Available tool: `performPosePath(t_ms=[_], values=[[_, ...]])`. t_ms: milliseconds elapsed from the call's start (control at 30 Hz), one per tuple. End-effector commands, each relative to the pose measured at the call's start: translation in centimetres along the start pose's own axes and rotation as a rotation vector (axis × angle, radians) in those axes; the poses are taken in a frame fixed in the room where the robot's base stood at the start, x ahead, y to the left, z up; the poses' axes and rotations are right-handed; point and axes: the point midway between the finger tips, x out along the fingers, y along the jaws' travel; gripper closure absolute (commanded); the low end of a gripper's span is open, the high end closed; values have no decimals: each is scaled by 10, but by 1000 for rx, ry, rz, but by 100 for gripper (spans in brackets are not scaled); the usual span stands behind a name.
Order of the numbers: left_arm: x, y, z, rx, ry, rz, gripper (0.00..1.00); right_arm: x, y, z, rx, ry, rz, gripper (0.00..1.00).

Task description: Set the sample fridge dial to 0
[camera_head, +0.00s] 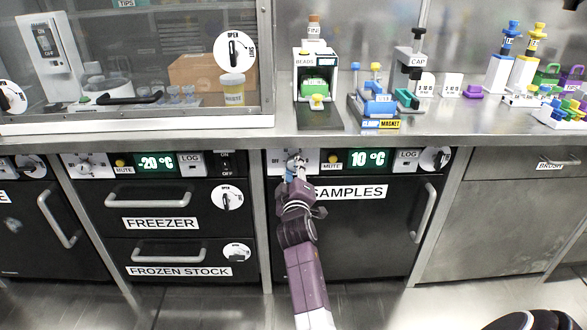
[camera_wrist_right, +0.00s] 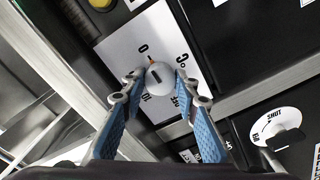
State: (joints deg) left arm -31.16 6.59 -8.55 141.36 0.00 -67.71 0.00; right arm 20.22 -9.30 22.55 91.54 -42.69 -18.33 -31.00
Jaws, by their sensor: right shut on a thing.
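The sample fridge dial (camera_wrist_right: 159,76) is a round white knob on a white plate (camera_wrist_right: 118,52) printed with numbers. Its orange mark points towards the printed 0 in the right wrist view. My right gripper (camera_wrist_right: 158,84) has its two blue fingers on either side of the knob and is shut on it. In the head view my right gripper (camera_head: 295,163) reaches the panel above the SAMPLES door (camera_head: 372,225) and hides most of the dial. The green display (camera_head: 367,158) beside it reads 10 °C. My left gripper is not in view.
A yellow MUTE button (camera_head: 332,156) and a LOG button (camera_head: 406,157) share the panel. The freezer (camera_head: 160,222) stands left, its display (camera_head: 155,162) at -20 °C. Door handles (camera_head: 424,213) stick out. The steel counter (camera_head: 250,137) above carries lab items.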

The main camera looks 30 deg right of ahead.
Motion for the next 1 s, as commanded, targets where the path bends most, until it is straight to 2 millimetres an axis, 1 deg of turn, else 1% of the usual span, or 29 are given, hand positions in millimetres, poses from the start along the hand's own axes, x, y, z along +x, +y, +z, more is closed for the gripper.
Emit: performPosePath(t_ms=[33, 433, 467, 600, 633, 1000], values=[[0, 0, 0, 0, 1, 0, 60, 0, -2, 2, 7, -3, -4, 96], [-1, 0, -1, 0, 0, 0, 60, 0, -2, 2, 14, -3, -5, 96], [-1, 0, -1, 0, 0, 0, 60, 0, -2, 2, 14, -3, -5, 71], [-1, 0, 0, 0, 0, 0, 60, 0, -2, 1, 13, -3, -4, 55], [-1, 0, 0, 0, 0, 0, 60, 0, -2, 1, 13, -2, -3, 54], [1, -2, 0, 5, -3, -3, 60, 0, 0, 0, 9, -1, -1, 54]])
